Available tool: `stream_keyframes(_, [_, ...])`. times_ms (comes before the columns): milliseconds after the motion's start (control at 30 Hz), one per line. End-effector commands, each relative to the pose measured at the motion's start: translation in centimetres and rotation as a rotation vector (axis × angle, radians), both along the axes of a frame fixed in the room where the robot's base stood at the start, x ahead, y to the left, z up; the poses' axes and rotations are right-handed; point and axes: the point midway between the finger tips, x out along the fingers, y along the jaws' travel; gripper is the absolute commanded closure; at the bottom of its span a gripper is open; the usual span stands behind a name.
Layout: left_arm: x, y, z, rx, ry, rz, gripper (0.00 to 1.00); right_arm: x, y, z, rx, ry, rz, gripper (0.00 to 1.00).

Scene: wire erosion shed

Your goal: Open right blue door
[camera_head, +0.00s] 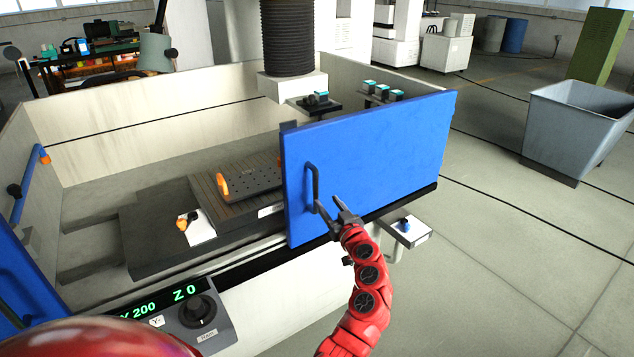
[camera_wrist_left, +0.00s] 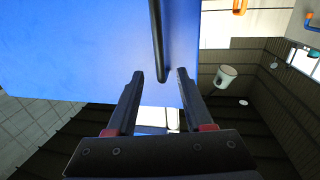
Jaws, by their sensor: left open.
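The right blue door (camera_head: 375,165) stands upright along the front right side of the machine's tank. It also fills much of the left wrist view (camera_wrist_left: 80,45). Its black bar handle (camera_head: 315,185) is near its left edge. My left gripper (camera_head: 338,210) is open in front of the door, near the lower end of the handle. In the left wrist view the handle (camera_wrist_left: 157,40) runs down from the top, and its lower end lies between the lines of the two fingertips (camera_wrist_left: 160,75). Whether it is inside the jaws in depth is unclear. My right gripper does not show.
Another blue door (camera_head: 25,275) is at the left edge. A control panel (camera_head: 165,305) with a knob is on the front below the tank. A small white block (camera_head: 405,232) juts out below the right door. A grey bin (camera_head: 570,125) stands far right; the floor between is open.

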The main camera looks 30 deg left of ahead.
Motion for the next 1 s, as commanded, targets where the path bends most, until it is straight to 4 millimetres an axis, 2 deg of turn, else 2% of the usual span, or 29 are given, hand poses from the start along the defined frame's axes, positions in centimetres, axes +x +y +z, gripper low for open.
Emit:
stream_keyframes(33, [0.6, 1.1, 0.3, -0.001, 0.003, 0.005, 0.48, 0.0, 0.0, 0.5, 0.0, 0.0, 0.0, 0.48])
stream_keyframes(200, [2.4, 3.7, 0.2, -0.001, 0.002, 0.003, 0.48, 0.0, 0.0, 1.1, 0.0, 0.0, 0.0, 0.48])
stream_keyframes(500, [4.8, 7.2, 0.0, 0.001, 0.002, 0.001, 0.48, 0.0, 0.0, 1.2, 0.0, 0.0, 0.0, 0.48])
stream_keyframes(733, [5.7, 8.3, 0.0, 0.0, 0.001, -0.002, 0.48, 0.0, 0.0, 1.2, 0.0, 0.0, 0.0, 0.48])
stream_keyframes(1000, [5.8, 8.5, -0.1, -0.001, 0.001, -0.003, 0.48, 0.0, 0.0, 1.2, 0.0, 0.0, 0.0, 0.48])
